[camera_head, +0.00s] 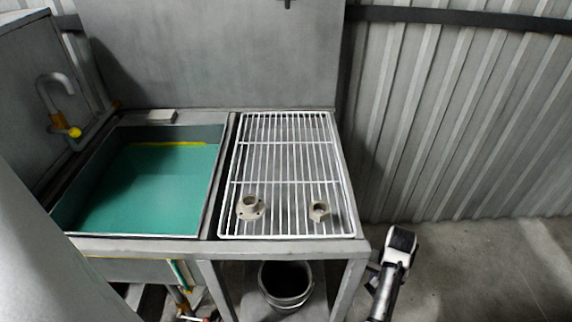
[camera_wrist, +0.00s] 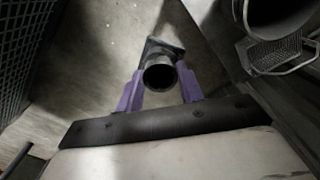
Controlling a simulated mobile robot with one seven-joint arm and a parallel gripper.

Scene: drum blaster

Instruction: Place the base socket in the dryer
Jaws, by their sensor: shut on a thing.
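My gripper (camera_wrist: 160,82) has purple fingers, which are shut on a dark grey tubular part (camera_wrist: 158,73) in the wrist view. The part has a round open end facing the camera and a flat, squarish flange behind it. It may be the base socket, but I cannot be sure. In the head view, a white wire rack (camera_head: 285,160), perhaps the dryer, lies beside the sink. A beige flanged part (camera_head: 250,208) and a smaller beige fitting (camera_head: 319,211) sit on its front. My arm shows at the lower right of the head view, beside the bench; the held part cannot be made out there.
A sink (camera_head: 150,190) with green inside and a tap (camera_head: 58,100) is left of the rack. A bucket (camera_head: 286,282) stands under the bench. Wall panels rise behind the rack and along the right. Concrete floor (camera_head: 490,270) is clear at right.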

